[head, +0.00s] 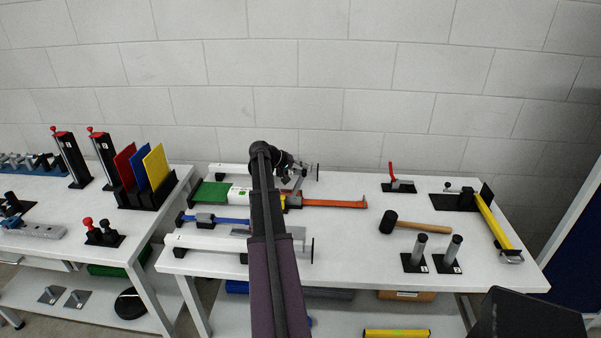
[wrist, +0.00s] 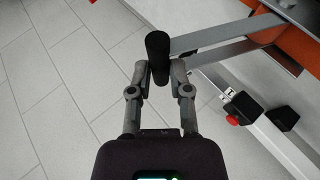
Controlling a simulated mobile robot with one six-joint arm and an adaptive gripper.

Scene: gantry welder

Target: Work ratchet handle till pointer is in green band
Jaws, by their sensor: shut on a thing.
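In the wrist view my gripper (wrist: 158,80) is shut on the black grip of the ratchet handle (wrist: 157,52). A flat grey lever bar (wrist: 205,38) runs from the grip to the right. In the head view my gripper (head: 303,166) is over the far side of the right table, partly hidden by my arm. An orange strap (head: 335,203) extends right from the ratchet area, most of which my arm hides. A white plate with a small green mark (head: 240,193) lies left of my arm.
The right table (head: 350,260) also holds a blue strap (head: 232,221), white rails (head: 205,241), a mallet (head: 420,227), two grey posts (head: 419,247), a red-handled clamp (head: 393,178) and a yellow bar (head: 493,221). A block wall stands behind.

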